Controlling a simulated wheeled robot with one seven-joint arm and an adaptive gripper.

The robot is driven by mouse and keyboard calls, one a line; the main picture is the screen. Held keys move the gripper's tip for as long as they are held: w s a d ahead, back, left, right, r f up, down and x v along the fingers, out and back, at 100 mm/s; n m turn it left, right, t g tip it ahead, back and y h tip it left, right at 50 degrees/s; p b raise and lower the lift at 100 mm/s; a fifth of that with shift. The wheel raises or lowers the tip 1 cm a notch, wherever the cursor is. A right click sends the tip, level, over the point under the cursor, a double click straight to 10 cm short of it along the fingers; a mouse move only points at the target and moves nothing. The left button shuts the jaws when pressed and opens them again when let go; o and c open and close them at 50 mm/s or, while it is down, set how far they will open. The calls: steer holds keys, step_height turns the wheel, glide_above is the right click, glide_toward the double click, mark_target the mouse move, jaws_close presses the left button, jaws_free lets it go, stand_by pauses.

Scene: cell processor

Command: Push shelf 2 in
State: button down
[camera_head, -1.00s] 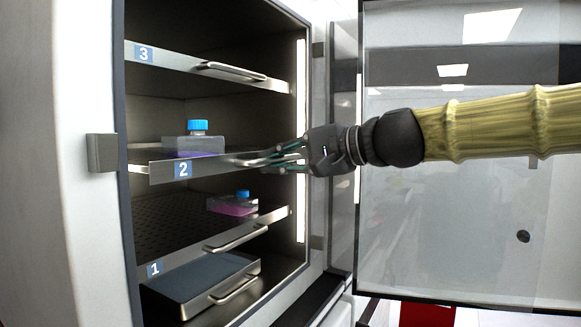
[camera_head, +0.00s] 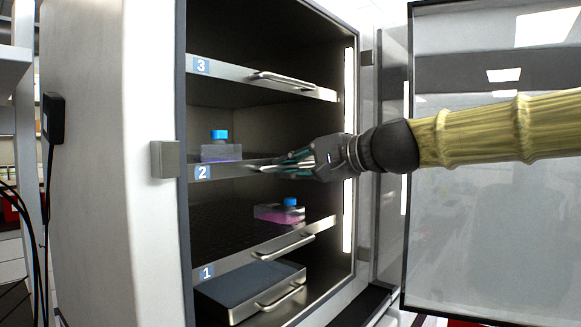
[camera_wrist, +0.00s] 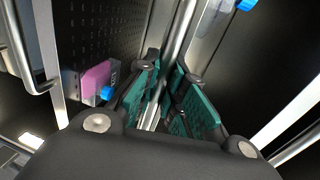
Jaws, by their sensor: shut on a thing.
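Shelf 2 (camera_head: 230,171) is the middle shelf of an open cabinet. Its front edge carries a blue label "2" and lines up roughly with the fronts of shelves 1 and 3. A clear flask with a blue cap (camera_head: 221,151) stands upright on it. My gripper (camera_head: 284,165) is at the right part of its front, shut on the shelf 2 handle, which the fingers mostly hide. In the wrist view the green finger pads (camera_wrist: 170,95) close around a metal bar.
Shelf 3 (camera_head: 230,74) is above, and shelf 1 (camera_head: 240,259) is below with a pink flask (camera_head: 280,212). Both have bar handles. A grey tray (camera_head: 250,285) lies at the bottom. The glass door (camera_head: 490,220) stands open at right, behind my arm. A latch block (camera_head: 164,159) juts at left.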

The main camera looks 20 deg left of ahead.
steer(key=c, duration=1.5)
jaws_free()
steer(key=shift+a, duration=0.2)
steer(key=shift+d, duration=0.2)
steer(key=v, duration=1.1)
steer(key=shift+d+r, duration=0.1)
steer(key=shift+d, duration=0.3)
steer(key=shift+a, duration=0.1)
